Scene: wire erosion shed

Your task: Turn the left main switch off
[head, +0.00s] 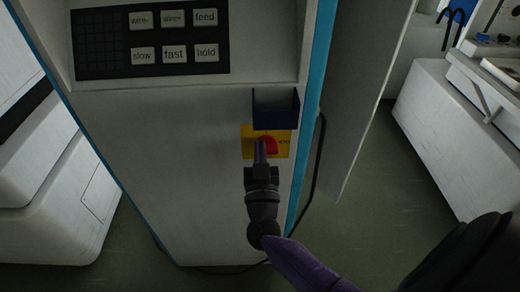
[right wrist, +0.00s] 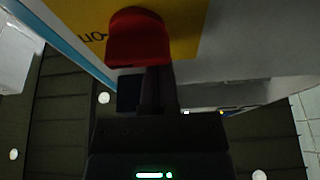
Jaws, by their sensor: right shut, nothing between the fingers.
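The main switch is a red knob (head: 270,146) on a yellow plate (head: 247,142), on the front of a grey cabinet below a keypad. My right gripper (head: 261,150) is shut and empty, with its fingertips at the knob in the head view, covering part of it. In the right wrist view the red knob (right wrist: 137,40) fills the top centre on its yellow plate (right wrist: 190,22), with the shut fingers (right wrist: 158,85) right below it. They look touching or nearly so; I cannot tell which. Lettering beside the knob is only partly readable. My left gripper is not in view.
A dark blue box (head: 276,108) sticks out just above the switch plate. The keypad (head: 150,42) with labelled buttons is higher up. A black cable (head: 316,165) hangs along the cabinet's right edge. A white bench (head: 440,110) stands at right, with open floor (head: 365,205) between.

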